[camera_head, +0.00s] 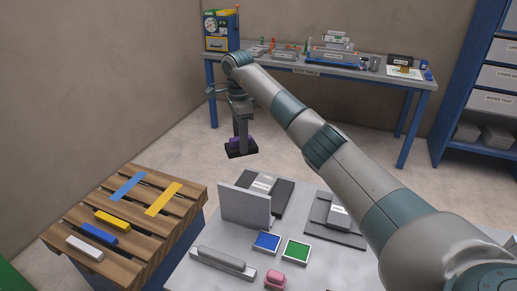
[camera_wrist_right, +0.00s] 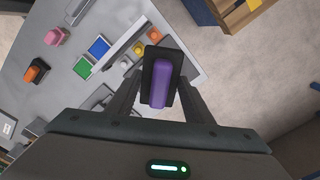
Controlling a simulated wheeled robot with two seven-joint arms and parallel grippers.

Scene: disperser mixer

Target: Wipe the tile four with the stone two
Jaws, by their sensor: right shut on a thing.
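My right gripper (camera_head: 240,120) is shut on a purple-handled block with a black base (camera_head: 241,147), held up in the air beyond the left end of the grey table. In the right wrist view the purple block (camera_wrist_right: 159,85) sits between the fingers, and the table lies below it. A blue tile (camera_head: 267,241) and a green tile (camera_head: 295,251) lie side by side on the table, both with pale frames. No readable numbers show, so I cannot tell which is tile four or confirm that the held block is stone two. My left gripper is out of view.
A pink block (camera_head: 275,280) and an upright grey panel (camera_head: 245,205) are on the table. An orange-and-black block (camera_wrist_right: 37,71) shows in the wrist view. A slatted wooden pallet (camera_head: 150,190) holds coloured bars. A cluttered workbench (camera_head: 290,66) stands behind, with open floor between.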

